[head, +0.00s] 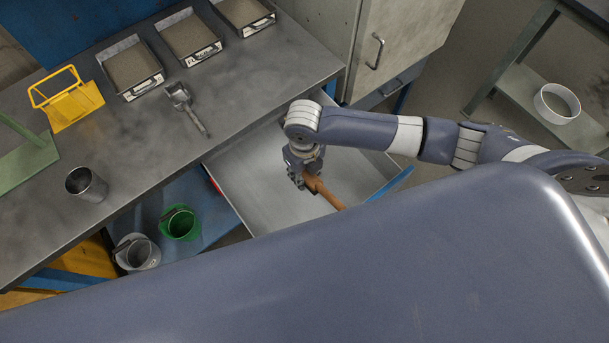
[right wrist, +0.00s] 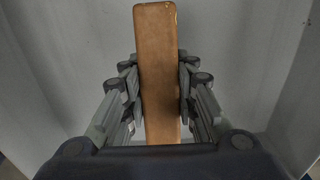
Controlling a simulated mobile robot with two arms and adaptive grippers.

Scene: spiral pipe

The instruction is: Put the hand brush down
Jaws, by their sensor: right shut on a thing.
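The hand brush (head: 326,192) is a brown wooden piece. My right gripper (head: 304,178) is shut on it, over the open grey drawer (head: 245,187) below the workbench. In the right wrist view the brush (right wrist: 158,60) stands upright in the picture between the two fingers of my right gripper (right wrist: 159,95), with pale drawer walls around it. No bristles show. I cannot tell whether the brush touches the drawer bottom. My left gripper is not in view.
The workbench (head: 235,80) holds several sand trays, a metal scoop (head: 186,106), a yellow holder (head: 68,100) and a metal cup (head: 86,184). A green bucket (head: 181,224) and a grey bucket (head: 138,253) stand below. The drawer around the gripper looks empty.

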